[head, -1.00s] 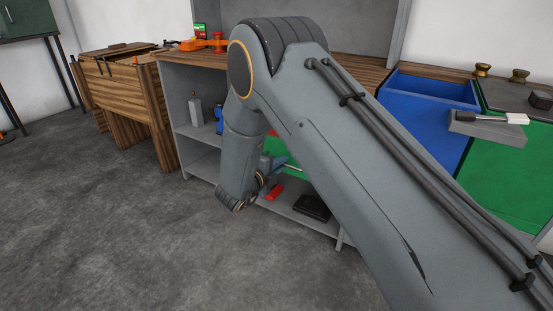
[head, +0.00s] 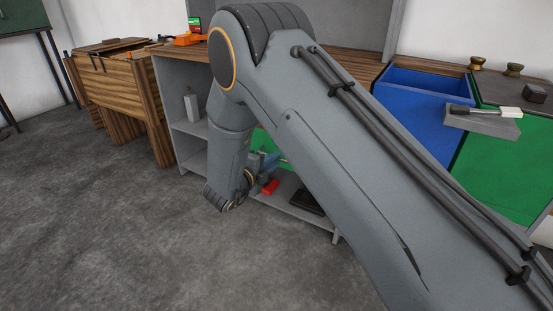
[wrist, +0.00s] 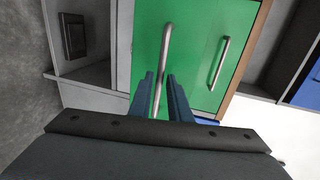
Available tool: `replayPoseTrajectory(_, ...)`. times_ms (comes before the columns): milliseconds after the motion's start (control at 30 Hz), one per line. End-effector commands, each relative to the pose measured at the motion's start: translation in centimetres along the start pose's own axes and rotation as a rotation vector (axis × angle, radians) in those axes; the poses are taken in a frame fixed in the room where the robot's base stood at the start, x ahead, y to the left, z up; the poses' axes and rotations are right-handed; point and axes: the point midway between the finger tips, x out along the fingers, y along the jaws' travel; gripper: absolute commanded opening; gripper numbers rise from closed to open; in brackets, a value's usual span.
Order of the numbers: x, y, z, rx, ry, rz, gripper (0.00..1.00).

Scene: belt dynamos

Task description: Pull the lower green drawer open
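In the wrist view, the lower green drawer (wrist: 147,35) is the left of two green fronts, with a long metal bar handle (wrist: 166,45). The upper green drawer (wrist: 205,40) is to its right, with its own bar handle (wrist: 219,62). My gripper (wrist: 160,76) is open, with one blue finger on each side of the lower handle in the picture. Whether the fingers touch the bar cannot be told. In the head view my arm hides most of the drawers; a strip of green front (head: 262,141) shows beside my gripper (head: 270,162).
A shelf below the drawers holds a black box (head: 306,202) and a red item (head: 270,187). A white bottle (head: 192,105) stands on a shelf at left. Grey floor at left is clear.

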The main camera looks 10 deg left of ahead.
Motion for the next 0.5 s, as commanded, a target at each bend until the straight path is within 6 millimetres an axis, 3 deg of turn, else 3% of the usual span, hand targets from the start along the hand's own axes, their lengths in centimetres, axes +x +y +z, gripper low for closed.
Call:
replayPoseTrajectory(233, -3.9, 0.0, 0.1, 0.000, -0.002, 0.000, 0.17)
replayPoseTrajectory(500, -4.9, 0.0, -0.1, 0.001, 0.001, 0.000, 0.17)
